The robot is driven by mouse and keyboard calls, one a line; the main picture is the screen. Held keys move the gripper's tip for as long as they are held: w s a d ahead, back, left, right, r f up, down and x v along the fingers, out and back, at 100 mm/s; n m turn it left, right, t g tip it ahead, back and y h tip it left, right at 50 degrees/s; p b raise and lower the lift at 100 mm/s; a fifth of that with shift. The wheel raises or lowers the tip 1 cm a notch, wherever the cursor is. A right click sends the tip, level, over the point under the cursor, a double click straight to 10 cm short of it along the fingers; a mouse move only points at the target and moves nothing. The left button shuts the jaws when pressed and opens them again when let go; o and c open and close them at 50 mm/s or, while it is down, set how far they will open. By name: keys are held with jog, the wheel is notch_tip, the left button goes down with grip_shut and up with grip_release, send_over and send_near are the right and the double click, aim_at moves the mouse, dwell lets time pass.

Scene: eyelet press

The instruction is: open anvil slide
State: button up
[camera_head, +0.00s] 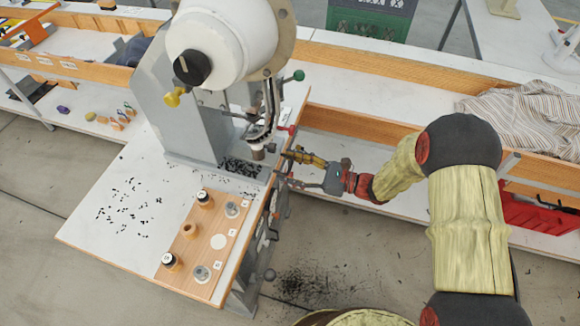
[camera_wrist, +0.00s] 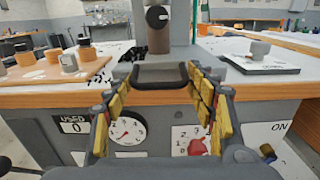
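The eyelet press (camera_head: 190,100) stands on a white-topped table, its large white head over a dark lower die area. In the wrist view, a dark grey pull handle (camera_wrist: 160,87), apparently the anvil slide's, sticks out at the table's front edge below the press column (camera_wrist: 158,35). My gripper (camera_head: 287,169) is at the press's right side. In the wrist view my gripper (camera_wrist: 160,78) is open, with yellow fingers left and right of the handle. Contact between fingers and handle cannot be told. The slide itself is mostly hidden.
A wooden board (camera_head: 205,245) holds small dies and jars. Black bits litter the white table top (camera_head: 120,250). A gauge (camera_wrist: 127,132), a counter marked USED and a red knob (camera_wrist: 198,147) are on the front panel below. A striped cloth (camera_head: 525,115) lies at the right.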

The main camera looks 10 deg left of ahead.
jog(key=c, duration=1.2)
jog(key=shift+o, duration=0.2)
jog(key=d+p, duration=0.3)
jog(key=d, duration=0.8)
jog(key=shift+s+d, duration=0.2)
jog(key=shift+s, duration=0.2)
jog(key=o, duration=1.3)
jog(key=d, duration=0.8)
jog(key=s+d, duration=0.1)
jog(key=d, duration=0.3)
